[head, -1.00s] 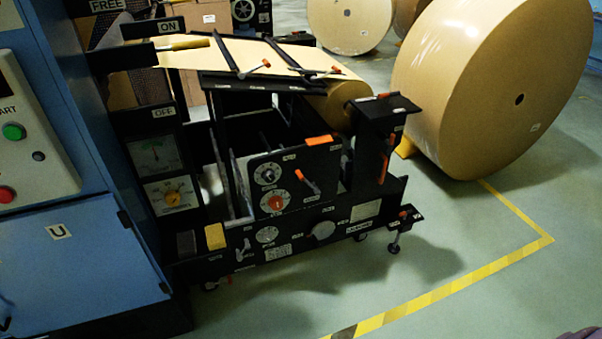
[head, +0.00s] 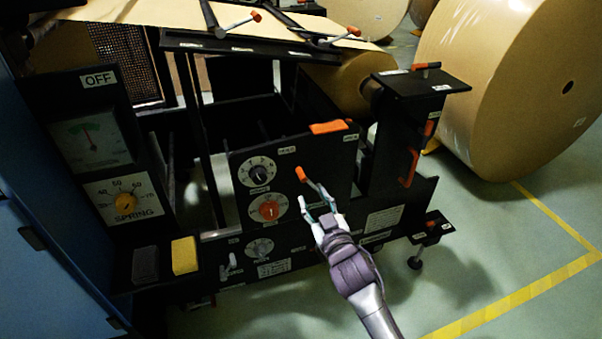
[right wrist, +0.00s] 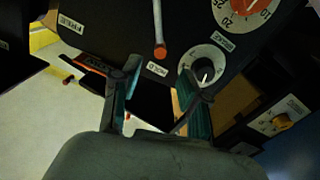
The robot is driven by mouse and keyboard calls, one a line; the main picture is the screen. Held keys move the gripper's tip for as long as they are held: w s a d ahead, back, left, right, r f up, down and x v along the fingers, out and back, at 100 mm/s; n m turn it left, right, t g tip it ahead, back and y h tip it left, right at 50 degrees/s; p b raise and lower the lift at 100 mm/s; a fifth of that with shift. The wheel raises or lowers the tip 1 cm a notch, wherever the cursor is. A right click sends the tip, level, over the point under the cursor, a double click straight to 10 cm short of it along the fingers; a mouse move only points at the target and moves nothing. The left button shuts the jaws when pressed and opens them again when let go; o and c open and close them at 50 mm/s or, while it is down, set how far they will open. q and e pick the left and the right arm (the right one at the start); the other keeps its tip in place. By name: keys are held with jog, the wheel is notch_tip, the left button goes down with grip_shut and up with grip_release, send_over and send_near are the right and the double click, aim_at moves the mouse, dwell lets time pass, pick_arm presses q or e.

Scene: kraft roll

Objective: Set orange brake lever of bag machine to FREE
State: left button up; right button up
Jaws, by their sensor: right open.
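The lever with an orange tip (head: 301,174) and a grey rod slants up to the left on the bag machine's black front panel (head: 335,163). In the right wrist view its orange tip (right wrist: 160,52) is beside the HOLD label (right wrist: 157,68); the FREE label (right wrist: 71,25) is off to the left. My right gripper (head: 316,197) is open and empty in front of the panel, close to the lever. In the right wrist view its two fingers (right wrist: 157,92) are apart, with the lever tip just past and between their ends; contact cannot be told. My left gripper is not in view.
A dial with an orange-red knob (head: 268,211) and a grey dial (head: 259,172) sit left of the lever. Other orange-tipped handles (head: 410,168) are on the right post. Large paper rolls (head: 510,85) stand behind. Green floor (head: 480,250) lies open at right.

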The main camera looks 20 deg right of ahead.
aim_at(302, 176)
jog(key=w+b, duration=0.1)
jog(key=w, duration=0.9)
jog(key=shift+a+f+b, duration=0.15)
jog(key=shift+b, duration=0.25)
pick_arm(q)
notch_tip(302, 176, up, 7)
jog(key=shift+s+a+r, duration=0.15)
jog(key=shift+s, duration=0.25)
pick_arm(e)
jog(key=shift+w, duration=0.7)
grip_shut()
